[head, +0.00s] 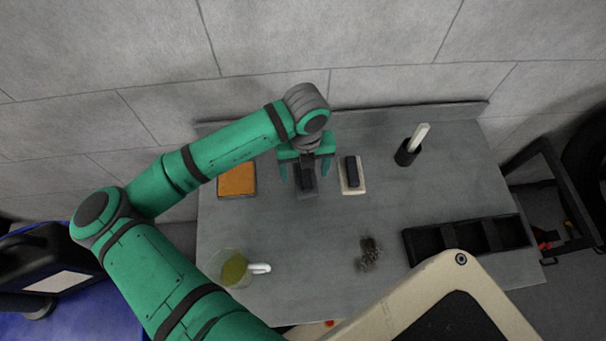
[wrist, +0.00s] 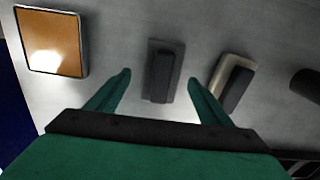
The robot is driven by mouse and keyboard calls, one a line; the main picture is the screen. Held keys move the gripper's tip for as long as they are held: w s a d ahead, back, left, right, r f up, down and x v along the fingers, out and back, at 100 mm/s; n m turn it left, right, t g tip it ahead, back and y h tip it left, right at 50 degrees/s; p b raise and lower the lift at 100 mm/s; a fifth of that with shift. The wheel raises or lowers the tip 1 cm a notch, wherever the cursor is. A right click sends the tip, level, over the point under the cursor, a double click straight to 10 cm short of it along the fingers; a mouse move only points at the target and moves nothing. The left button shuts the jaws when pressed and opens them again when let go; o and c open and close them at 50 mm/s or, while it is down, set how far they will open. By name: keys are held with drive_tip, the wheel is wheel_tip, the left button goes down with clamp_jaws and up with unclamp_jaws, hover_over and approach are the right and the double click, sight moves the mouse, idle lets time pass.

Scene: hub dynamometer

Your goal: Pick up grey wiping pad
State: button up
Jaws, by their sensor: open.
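The grey wiping pad (head: 307,184) is a dark grey rectangular block with a raised darker grip on top. It lies on the grey table near the back. In the wrist view the pad (wrist: 160,72) sits between and just beyond the two green fingers. My gripper (head: 306,172) is open, above the pad, with one finger to each side of it. In the wrist view my gripper (wrist: 158,80) is empty. In the head view the gripper and wrist partly hide the pad.
A cream pad with dark grip (head: 361,187) lies close right of the grey one. An orange tray (head: 237,180) is left. A black cup with a white handle (head: 408,152), a jug (head: 236,269), dark debris (head: 369,253) and a black compartment tray (head: 453,243) share the table.

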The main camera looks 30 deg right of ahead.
drive_tip(key=shift+w+d+f, duration=0.1)
drive_tip(key=shift+d+f, duration=0.05)
drive_tip(key=shift+f, duration=1.15)
drive_tip(key=c, duration=1.1)
drive_tip(key=shift+r, duration=0.1)
